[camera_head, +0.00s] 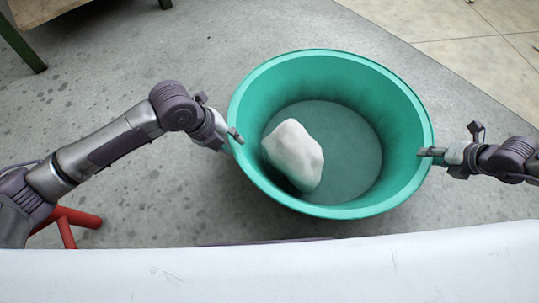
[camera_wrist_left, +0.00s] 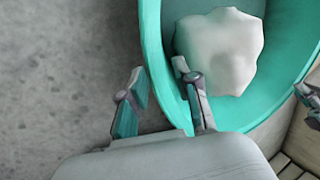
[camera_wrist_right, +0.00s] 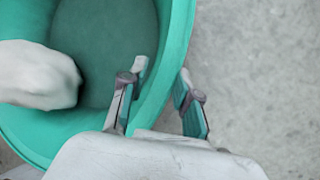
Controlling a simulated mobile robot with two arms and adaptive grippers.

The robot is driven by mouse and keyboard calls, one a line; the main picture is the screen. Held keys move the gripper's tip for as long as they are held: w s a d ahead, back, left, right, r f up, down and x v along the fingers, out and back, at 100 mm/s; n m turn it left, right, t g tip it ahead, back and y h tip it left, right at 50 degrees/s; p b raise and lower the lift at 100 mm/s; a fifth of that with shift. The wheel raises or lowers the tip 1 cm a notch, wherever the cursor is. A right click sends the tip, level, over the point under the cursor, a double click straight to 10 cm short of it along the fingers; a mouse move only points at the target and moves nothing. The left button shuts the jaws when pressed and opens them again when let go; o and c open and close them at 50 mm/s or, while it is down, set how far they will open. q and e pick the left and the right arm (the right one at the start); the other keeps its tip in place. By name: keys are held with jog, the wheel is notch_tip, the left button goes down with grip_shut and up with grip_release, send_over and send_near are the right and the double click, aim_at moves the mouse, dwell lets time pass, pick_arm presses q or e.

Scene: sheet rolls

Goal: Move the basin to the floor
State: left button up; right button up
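A green basin (camera_head: 338,211) fills the middle of the head view, upright, with a white lump (camera_head: 293,155) inside, left of its middle. My left gripper (camera_head: 235,137) is at the basin's left rim, and my right gripper (camera_head: 432,152) is at its right rim.
Grey concrete floor (camera_head: 90,110) lies around the basin, with paler slabs (camera_head: 480,60) at the upper right. A table with a green leg (camera_head: 20,45) stands at the upper left. Red legs (camera_head: 68,222) of something show at the lower left.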

jog(key=v, duration=0.5)
jog(key=shift+s+r, duration=0.1)
jog(key=shift+r, duration=0.05)
